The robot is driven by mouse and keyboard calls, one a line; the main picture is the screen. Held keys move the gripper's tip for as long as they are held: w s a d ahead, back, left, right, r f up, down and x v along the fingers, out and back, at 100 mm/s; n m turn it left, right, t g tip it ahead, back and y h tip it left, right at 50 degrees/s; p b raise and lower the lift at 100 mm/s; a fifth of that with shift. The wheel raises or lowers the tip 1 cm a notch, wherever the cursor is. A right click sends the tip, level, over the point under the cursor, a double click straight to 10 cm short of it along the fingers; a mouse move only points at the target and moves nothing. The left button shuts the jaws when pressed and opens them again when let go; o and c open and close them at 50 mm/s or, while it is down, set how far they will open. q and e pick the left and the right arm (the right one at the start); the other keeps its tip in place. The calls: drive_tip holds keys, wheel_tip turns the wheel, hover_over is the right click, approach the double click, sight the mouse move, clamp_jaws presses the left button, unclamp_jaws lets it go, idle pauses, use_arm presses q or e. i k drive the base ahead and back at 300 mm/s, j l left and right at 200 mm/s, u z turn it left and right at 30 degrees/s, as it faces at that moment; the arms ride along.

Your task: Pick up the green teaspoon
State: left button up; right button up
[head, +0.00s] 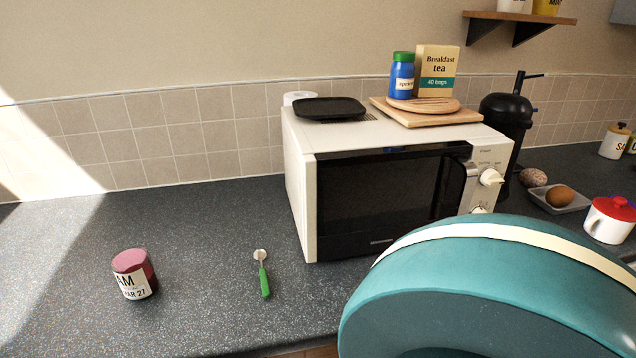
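The green teaspoon (263,275) lies on the dark speckled worktop, left of the microwave. Its green handle points toward the front edge and its pale metal bowl points to the back. Nothing touches it, and it is in full view. Neither of my grippers shows in the head view.
A jam jar (134,275) stands left of the spoon. A white microwave (301,190) stands to the right, with a dark tray (330,108) and a wooden board (425,115) on top. The worktop (200,240) between jar and spoon is clear. The lower right view is blocked close up.

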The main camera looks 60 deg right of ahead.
sight(260, 256)
drive_tip(key=z, duration=1.4)
